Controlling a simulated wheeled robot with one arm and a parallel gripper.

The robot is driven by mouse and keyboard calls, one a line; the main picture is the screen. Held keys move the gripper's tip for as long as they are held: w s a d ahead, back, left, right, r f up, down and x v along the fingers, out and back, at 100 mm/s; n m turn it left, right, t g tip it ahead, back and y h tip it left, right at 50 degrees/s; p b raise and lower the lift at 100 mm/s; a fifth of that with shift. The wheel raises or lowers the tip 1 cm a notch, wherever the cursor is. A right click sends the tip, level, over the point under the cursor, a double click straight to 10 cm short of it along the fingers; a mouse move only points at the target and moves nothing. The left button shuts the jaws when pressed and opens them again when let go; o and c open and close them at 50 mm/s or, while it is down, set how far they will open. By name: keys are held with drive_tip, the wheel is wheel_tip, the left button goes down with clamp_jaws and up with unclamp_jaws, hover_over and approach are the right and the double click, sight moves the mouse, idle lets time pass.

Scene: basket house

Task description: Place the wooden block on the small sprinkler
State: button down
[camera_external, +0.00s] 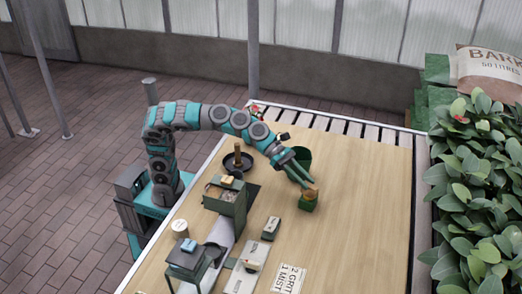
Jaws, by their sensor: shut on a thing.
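My gripper (306,185) reaches down over the middle of the table and is shut on a small brown-orange piece, which looks like the wooden block (312,192). The fingers partly hide the block. A small green object (308,204) is directly under the block. I cannot tell whether the block touches it or is just above it. I cannot tell for sure which thing is the small sprinkler; the green object under the block may be it.
A dark green pot (303,156) stands just behind my gripper. A round dark dish (229,163) with an upright brown piece, a green box (232,204), a dark small block (272,228) and printed cards (289,280) are on the table (360,200). Its right side is clear; leafy plants (480,170) border it.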

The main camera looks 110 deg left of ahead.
drive_tip(key=c, duration=0.7)
unclamp_jaws()
drive_tip(key=shift+f, duration=0.1)
drive_tip(key=shift+r, duration=0.25)
drive_tip(key=shift+s+a, duration=0.2)
drive_tip(key=shift+s, duration=0.1)
drive_tip(key=v, duration=1.1)
drive_tip(key=shift+s+r, duration=0.1)
drive_tip(key=shift+r, duration=0.05)
